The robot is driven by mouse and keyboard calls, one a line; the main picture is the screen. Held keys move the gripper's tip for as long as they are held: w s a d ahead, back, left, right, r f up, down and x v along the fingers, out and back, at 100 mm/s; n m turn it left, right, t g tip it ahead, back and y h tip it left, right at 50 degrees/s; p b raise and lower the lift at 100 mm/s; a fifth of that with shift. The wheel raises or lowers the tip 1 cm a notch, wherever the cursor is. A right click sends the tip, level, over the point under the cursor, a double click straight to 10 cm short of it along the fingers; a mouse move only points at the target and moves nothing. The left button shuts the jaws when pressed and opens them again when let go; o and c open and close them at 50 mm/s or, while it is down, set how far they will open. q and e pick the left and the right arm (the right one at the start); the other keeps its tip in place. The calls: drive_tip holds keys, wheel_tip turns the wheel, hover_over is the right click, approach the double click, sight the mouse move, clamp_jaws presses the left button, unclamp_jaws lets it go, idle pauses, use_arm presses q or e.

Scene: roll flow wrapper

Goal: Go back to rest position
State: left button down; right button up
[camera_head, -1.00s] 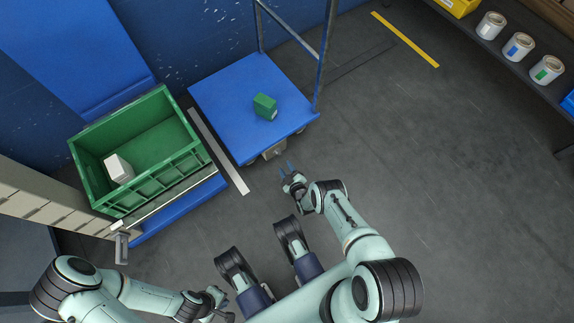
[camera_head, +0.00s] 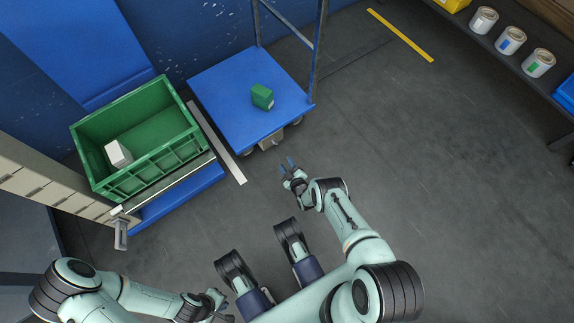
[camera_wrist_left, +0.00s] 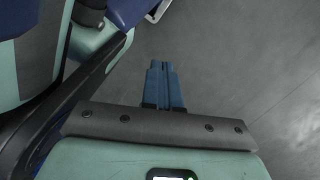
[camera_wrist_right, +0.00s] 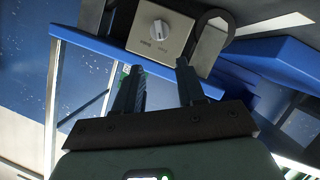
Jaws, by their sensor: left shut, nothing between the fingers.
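My left gripper (camera_head: 222,299) is low in the head view, beside my own body. In the left wrist view its two blue fingers (camera_wrist_left: 164,70) lie together with nothing between them, above bare floor. My right gripper (camera_head: 287,166) is in front of the blue cart (camera_head: 222,98). In the right wrist view its fingers (camera_wrist_right: 157,72) are spread apart and I see nothing held between them. A green box (camera_head: 262,97) lies on the cart, apart from the right gripper. A white box (camera_head: 118,153) is inside the green crate (camera_head: 150,172).
The green crate stands on a blue-sided conveyor end (camera_head: 180,198) at the left. A grey knob box (camera_wrist_right: 160,35) shows close ahead in the right wrist view. A shelf with white cans (camera_head: 511,40) is at the upper right. The floor (camera_head: 450,190) at right is clear.

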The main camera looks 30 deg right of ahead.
idle(0.3)
